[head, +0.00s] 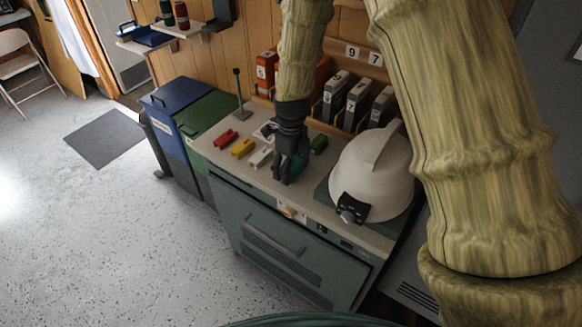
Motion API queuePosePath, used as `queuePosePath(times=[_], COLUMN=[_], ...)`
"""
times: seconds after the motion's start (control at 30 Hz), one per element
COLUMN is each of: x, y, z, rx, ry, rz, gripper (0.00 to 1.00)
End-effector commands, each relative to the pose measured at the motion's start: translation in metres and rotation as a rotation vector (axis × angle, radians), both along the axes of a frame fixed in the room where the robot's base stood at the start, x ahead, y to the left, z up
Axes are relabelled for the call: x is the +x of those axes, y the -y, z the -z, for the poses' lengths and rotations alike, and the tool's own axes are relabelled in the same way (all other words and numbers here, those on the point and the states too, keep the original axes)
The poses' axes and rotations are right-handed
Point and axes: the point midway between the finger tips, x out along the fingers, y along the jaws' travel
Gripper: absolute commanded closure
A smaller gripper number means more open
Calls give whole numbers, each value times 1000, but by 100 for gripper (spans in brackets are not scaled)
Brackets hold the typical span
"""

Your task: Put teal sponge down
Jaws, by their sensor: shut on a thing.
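My gripper (287,173) points down over the counter top (232,164) of the green cabinet. It is shut on the teal sponge (300,166), which shows only in part behind and beside the dark fingers. The sponge is at or just above the counter; I cannot tell whether it touches. It is left of the white hard hat.
Red (226,138), yellow (242,147) and white (260,156) small items lie in a row left of my gripper. A green item (319,144) is close on its right. The white hard hat (370,170) fills the right end. Binders (358,103) stand behind.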

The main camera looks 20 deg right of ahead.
Motion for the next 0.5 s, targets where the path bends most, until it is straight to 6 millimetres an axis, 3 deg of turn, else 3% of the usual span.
queuePosePath(times=[0.5], x=[0], y=[0], z=[13], rx=[0], ry=[0], rz=[-1], gripper=[59])
